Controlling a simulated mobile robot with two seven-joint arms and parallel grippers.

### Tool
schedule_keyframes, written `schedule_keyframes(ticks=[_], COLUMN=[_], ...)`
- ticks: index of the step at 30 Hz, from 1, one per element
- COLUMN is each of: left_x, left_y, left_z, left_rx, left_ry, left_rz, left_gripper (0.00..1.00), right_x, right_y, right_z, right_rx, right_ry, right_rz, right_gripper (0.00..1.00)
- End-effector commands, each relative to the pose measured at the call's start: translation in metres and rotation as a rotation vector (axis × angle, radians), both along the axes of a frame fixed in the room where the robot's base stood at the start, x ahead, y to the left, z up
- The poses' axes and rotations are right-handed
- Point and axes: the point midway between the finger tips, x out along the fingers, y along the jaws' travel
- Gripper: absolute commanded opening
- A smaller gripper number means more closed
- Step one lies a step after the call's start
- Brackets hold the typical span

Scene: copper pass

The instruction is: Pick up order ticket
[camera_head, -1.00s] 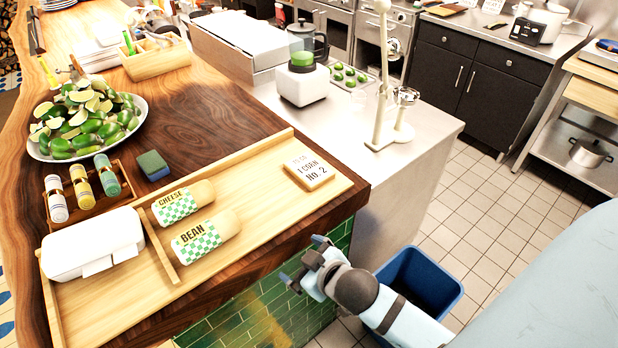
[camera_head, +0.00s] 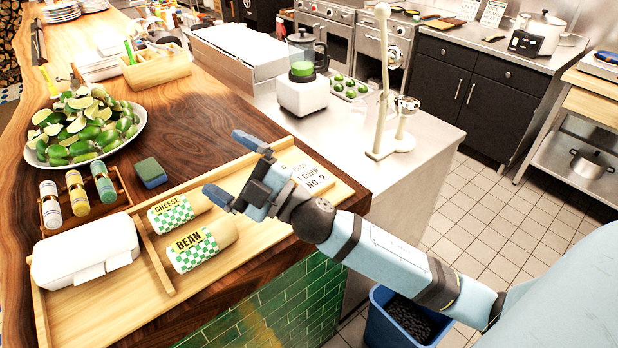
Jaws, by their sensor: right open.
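The order ticket (camera_head: 313,177) is a small pale card block with dark writing that reads "1 CORN NO. 2". It lies flat near the right end of the wooden tray (camera_head: 146,318). My right gripper (camera_head: 223,168) is open and empty, its two fingers pointing left over the tray. The gripper and wrist are just left of the ticket and cover its left part. I cannot tell how high the gripper is above the tray. My left gripper is not in view.
Wrapped rolls marked cheese (camera_head: 175,212) and bean (camera_head: 202,246) lie on the tray left of the gripper. A white dispenser (camera_head: 85,250), a sponge (camera_head: 151,172) and a bowl of limes (camera_head: 38,160) are farther left. A blue bin (camera_head: 385,330) stands on the floor.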

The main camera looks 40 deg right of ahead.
Motion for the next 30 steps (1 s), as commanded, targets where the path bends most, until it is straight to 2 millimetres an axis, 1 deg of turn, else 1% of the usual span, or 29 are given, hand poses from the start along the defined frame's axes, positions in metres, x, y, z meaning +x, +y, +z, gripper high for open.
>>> schedule_keyframes(ticks=[1, 3, 4, 6, 8, 9, 11, 12, 14, 15, 17, 18, 21, 24, 25, 28, 30], left_x=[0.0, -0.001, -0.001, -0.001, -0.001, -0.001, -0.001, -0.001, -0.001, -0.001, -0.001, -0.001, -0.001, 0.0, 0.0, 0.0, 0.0], left_y=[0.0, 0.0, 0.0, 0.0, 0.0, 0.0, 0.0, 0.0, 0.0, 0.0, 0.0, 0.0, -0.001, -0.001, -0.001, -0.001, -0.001], left_z=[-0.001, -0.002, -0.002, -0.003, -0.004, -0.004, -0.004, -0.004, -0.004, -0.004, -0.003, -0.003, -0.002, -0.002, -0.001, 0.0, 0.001], left_rx=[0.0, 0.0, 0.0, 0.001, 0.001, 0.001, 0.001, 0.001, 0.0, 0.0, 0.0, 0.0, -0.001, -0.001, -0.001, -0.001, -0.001], left_ry=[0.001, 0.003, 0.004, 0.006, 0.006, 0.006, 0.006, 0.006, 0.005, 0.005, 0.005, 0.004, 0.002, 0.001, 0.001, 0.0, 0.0], left_rz=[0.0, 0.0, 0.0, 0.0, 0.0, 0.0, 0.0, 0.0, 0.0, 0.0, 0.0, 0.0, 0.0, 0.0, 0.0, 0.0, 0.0], left_gripper=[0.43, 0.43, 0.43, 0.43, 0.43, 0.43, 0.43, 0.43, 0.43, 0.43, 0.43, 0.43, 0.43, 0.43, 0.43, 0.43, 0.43], right_x=[0.002, -0.002, -0.004, -0.006, -0.004, -0.001, 0.007, 0.014, 0.027, 0.035, 0.046, 0.052, 0.061, 0.064, 0.065, 0.065, 0.064], right_y=[0.015, 0.037, 0.044, 0.054, 0.053, 0.047, 0.029, 0.012, -0.02, -0.045, -0.082, -0.107, -0.158, -0.191, -0.197, -0.209, -0.211], right_z=[0.014, 0.019, 0.018, 0.008, -0.006, -0.017, -0.034, -0.044, -0.056, -0.059, -0.06, -0.059, -0.048, -0.037, -0.035, -0.037, -0.046], right_rx=[-0.104, -0.275, -0.355, -0.556, -0.744, -0.877, -1.081, -1.22, -1.421, -1.546, -1.711, -1.805, -1.979, -2.076, -2.091, -2.12, -2.125], right_ry=[-0.112, -0.251, -0.298, -0.385, -0.426, -0.436, -0.422, -0.392, -0.317, -0.255, -0.142, -0.06, 0.13, 0.271, 0.299, 0.355, 0.364], right_rz=[0.097, 0.254, 0.32, 0.471, 0.592, 0.668, 0.771, 0.832, 0.907, 0.943, 0.983, 0.998, 1.017, 1.019, 1.018, 1.021, 1.022], right_gripper=[1.0, 1.0, 1.0, 1.0, 1.0, 1.0, 1.0, 1.0, 1.0, 1.0, 1.0, 1.0, 1.0, 1.0, 1.0, 1.0, 1.0])
